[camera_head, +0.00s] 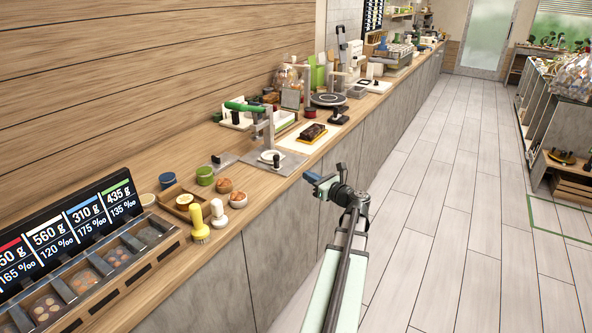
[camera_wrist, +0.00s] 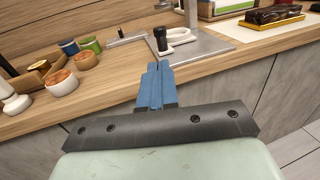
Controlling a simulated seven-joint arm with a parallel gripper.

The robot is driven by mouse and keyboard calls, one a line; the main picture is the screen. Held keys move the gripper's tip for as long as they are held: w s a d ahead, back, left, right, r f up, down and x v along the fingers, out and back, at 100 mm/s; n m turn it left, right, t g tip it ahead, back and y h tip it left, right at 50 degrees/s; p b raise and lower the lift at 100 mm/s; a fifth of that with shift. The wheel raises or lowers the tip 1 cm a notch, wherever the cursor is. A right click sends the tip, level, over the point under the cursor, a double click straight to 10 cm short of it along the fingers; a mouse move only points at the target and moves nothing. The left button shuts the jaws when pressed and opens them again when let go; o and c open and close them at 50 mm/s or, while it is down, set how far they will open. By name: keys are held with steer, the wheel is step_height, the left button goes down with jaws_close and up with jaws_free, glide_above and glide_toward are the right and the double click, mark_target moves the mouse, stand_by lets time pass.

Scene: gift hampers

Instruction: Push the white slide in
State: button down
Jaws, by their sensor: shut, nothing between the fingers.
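The white slide (camera_head: 268,155) lies on a grey metal base plate (camera_head: 287,167) at the foot of a metal stand (camera_head: 268,128) on the counter. In the wrist view the white slide (camera_wrist: 182,36) shows as a rounded white loop, with a black upright knob (camera_wrist: 160,40) at its left end. My gripper (camera_head: 310,178) has blue fingers, which are shut and empty. It is in front of the counter edge, to the right of the slide in the head view. In the wrist view the fingers (camera_wrist: 154,76) point toward the knob and stay apart from it.
Left of the stand are several small pots and bowls (camera_head: 224,186), a yellow brush (camera_head: 198,224) and a compartment tray with weight signs (camera_head: 86,278). Right of it a dark cake (camera_head: 312,133) sits on a white board. The floor aisle (camera_head: 450,220) is clear.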

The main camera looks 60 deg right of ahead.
mark_target(279, 159)
steer(key=x, duration=1.2)
steer(key=shift+w+d, duration=0.15)
steer(key=shift+w, duration=0.55)
steer(key=x, duration=0.3)
steer(key=a+x, duration=0.1)
steer(key=x, duration=0.3)
steer(key=shift+w+a, duration=0.2)
steer(key=shift+a, duration=0.05)
steer(key=shift+s, duration=0.1)
steer(key=shift+a, duration=0.1)
steer(key=v, duration=1.4)
